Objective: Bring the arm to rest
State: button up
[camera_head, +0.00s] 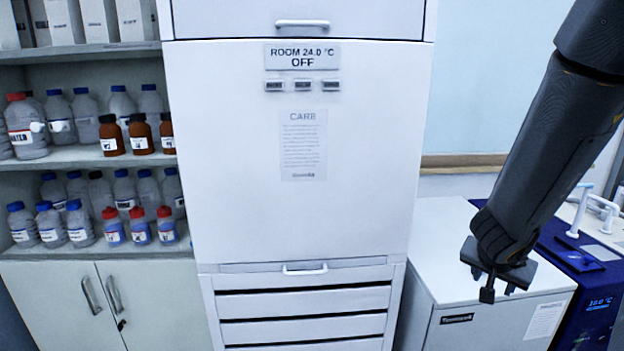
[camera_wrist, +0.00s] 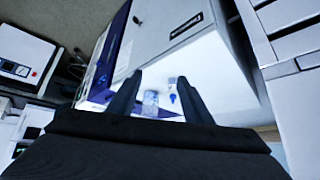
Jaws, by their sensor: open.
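My arm comes down from the upper right in the head view and ends in my gripper (camera_head: 497,284). The gripper points downward in front of the white-topped cabinet (camera_head: 455,250) at the right. In the wrist view my gripper (camera_wrist: 158,82) shows two dark fingers spread apart. Nothing is held between them. Beyond the fingers are a pale patch and a small blue mark on a white surface, too small to make out.
A tall white unit (camera_head: 300,215) with an "OFF" display and drawers stands in the middle. Shelves (camera_head: 90,157) of capped bottles are at the left. A blue-and-white instrument (camera_head: 582,258) stands right of the cabinet. The wrist view shows another white device (camera_wrist: 25,58) at upper left.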

jog(key=s+a+n+y, duration=0.2)
jog(key=a+n+y, duration=0.3)
jog(key=a, duration=1.1)
jog(key=s+a+f+n+g, duration=0.1)
jog(key=s+a+n+g, duration=0.3)
jog(key=s, duration=0.6)
jog(key=shift+s+a, duration=0.2)
jog(key=shift+a, duration=0.75)
